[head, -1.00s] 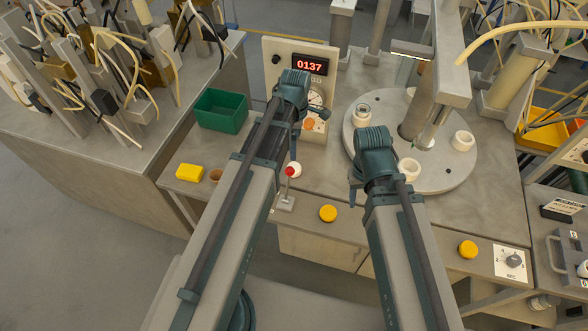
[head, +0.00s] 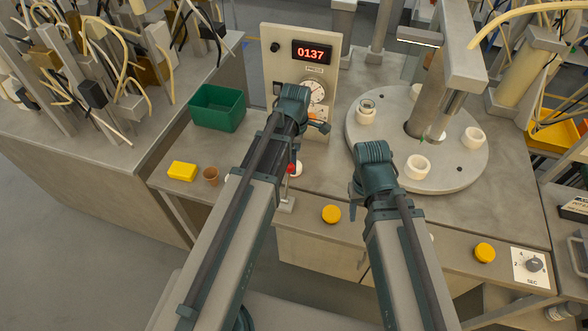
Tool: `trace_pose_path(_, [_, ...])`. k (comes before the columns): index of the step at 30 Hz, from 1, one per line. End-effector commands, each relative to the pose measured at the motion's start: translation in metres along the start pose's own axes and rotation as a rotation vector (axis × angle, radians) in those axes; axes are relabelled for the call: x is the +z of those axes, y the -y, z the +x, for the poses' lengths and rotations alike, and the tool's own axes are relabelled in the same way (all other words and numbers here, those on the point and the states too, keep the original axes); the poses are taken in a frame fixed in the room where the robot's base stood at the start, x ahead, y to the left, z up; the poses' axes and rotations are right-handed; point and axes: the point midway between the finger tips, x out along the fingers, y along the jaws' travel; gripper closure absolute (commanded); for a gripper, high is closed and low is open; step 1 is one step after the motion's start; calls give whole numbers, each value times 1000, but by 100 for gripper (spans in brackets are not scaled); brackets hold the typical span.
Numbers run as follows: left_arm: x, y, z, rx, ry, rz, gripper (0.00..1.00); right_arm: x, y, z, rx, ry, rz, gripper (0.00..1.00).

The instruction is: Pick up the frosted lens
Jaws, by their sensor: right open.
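I cannot identify the frosted lens with certainty. A pale round piece (head: 297,170) shows beside a red ball (head: 291,169) on a small stand (head: 286,205), partly behind my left arm. My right gripper (head: 354,212) is open, pointing down over the bench between that stand and the turntable. Its fingers are mostly hidden by its wrist. My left gripper (head: 319,126) is in front of the display panel's gauge. Its jaws are too unclear to tell whether they are open.
The grey turntable (head: 458,172) carries several white ring sockets, one with a glass piece (head: 367,105). A green bin (head: 217,108), yellow block (head: 182,171) and brown cup (head: 211,176) are at left. Yellow caps (head: 331,214) (head: 485,252) lie near the front edge. The panel (head: 271,63) reads 0137.

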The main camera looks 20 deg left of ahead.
Motion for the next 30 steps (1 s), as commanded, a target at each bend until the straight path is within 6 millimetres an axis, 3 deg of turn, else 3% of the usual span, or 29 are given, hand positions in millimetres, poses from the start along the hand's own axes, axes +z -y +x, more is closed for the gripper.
trace_pose_path(9, [-1,1,43,0,0,0,1,-2,4,42,0,0,0,50])
trace_pose_path(19, [-1,1,45,0,0,0,1,-3,4,44,0,0,0,50])
trace_pose_path(30, [-1,1,45,0,0,0,66,-3,4,44,0,0,0,50])
